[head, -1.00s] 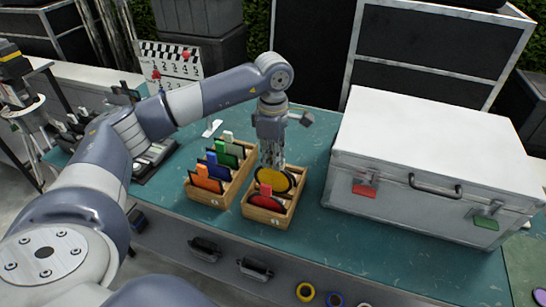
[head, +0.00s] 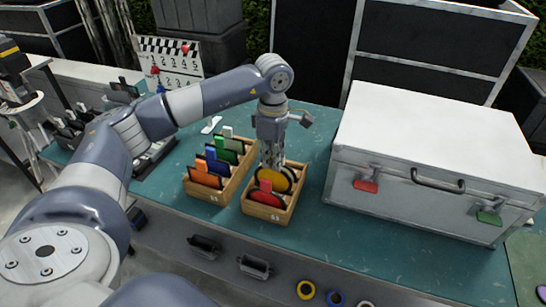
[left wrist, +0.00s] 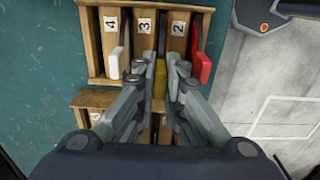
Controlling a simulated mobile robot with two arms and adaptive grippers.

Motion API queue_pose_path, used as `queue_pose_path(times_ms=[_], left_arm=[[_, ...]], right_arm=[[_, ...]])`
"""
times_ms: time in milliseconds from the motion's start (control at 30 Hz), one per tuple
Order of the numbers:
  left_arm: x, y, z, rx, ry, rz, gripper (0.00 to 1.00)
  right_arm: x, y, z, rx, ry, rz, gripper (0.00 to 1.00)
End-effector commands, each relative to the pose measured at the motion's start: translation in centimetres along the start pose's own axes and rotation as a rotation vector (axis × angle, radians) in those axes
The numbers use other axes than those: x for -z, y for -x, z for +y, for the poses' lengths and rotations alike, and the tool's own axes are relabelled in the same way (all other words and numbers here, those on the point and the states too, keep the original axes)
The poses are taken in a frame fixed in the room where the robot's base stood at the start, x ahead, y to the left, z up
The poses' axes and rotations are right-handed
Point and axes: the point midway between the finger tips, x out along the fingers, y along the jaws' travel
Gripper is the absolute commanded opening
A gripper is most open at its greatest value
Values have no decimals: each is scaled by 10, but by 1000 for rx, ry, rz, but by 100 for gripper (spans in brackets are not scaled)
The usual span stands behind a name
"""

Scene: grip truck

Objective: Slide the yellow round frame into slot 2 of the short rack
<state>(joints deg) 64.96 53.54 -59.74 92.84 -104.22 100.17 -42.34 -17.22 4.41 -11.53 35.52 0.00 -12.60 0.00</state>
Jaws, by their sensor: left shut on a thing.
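The yellow round frame (head: 288,180) stands upright within the short wooden rack (head: 268,214), behind the red round frame with its red tab (head: 266,187). My left gripper (head: 272,163) points straight down over this rack and is shut on the yellow frame's top. In the left wrist view the yellow tab (left wrist: 160,78) sits between the fingers, near the slot labels 3 (left wrist: 145,26) and 2 (left wrist: 178,27). The red tab (left wrist: 201,67) is to its right and a white tab (left wrist: 113,62) to its left. The fingers hide the frame's lower seat, so full depth is unclear. My right gripper is out of view.
A longer wooden rack (head: 214,196) with orange, blue, green and white-tabbed frames stands close on the left. A large silver case (head: 430,160) stands to the right. A clapperboard (head: 172,58) is at the back. The teal tabletop (head: 318,222) is clear in front of the case.

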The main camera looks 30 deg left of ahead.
Motion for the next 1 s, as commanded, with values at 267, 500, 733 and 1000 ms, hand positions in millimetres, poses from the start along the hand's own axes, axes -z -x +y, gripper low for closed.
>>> queue_pose_path(times_ms=[267, 500, 733, 1000], left_arm=[[0, -10, 0, 0, 0, 0, 0], [0, -17, 0, 0, 0, 0, 0], [0, -24, 0, 0, 0, 0, 0], [0, -32, 0, 0, 0, -1, 0]], right_arm=[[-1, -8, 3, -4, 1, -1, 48], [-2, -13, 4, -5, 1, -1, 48], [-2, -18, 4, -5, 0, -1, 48], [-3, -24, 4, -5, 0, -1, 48]])
